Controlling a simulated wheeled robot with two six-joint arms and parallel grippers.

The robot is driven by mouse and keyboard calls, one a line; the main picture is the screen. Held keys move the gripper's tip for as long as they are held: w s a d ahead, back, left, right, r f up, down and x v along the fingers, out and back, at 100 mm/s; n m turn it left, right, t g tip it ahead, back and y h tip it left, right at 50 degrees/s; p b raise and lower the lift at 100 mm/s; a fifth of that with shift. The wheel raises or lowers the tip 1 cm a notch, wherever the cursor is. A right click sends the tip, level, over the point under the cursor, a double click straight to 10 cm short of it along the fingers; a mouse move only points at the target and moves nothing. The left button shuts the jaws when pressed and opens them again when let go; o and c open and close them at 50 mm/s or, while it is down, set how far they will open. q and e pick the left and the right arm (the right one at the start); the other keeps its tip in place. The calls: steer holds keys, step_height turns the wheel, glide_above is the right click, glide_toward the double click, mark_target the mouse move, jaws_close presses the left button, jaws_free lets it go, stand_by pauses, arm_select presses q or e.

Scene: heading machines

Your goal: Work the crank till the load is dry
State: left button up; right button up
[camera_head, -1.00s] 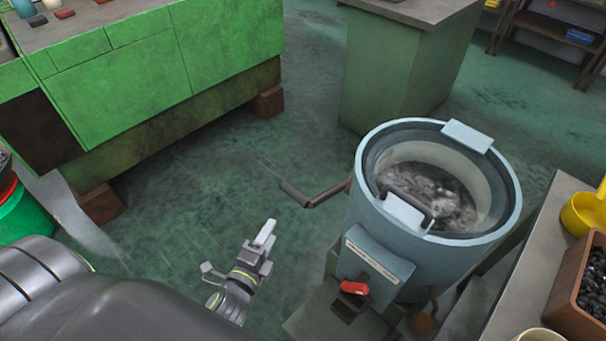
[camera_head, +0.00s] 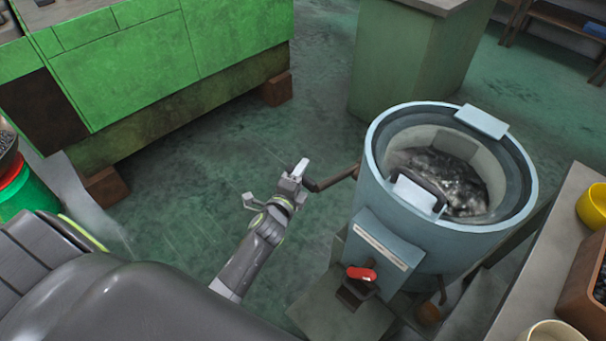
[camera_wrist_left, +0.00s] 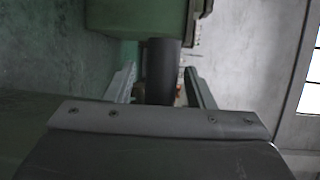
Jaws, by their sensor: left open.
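The pale blue drum machine (camera_head: 372,205) stands right of centre, its top open. Dark, shiny load (camera_head: 440,172) lies inside it. The crank (camera_head: 338,179) sticks out from the drum's left side. My left gripper (camera_head: 294,174) is at the crank's outer end and hides most of the handle grip. In the left wrist view a dark upright cylinder, apparently the crank handle (camera_wrist_left: 162,70), stands between the two spread fingers of the left gripper (camera_wrist_left: 161,88). The gripper is open; contact with the handle cannot be told. My right gripper is out of view.
A bench (camera_head: 545,240) with a yellow cup (camera_head: 594,207) and brown box (camera_head: 588,285) stands at right. A green cabinet (camera_head: 120,75) is at left, a green pedestal (camera_head: 405,60) behind. Floor between is clear.

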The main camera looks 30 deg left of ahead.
arm_select(q)
steer(key=shift+w, duration=0.7)
jaws_close()
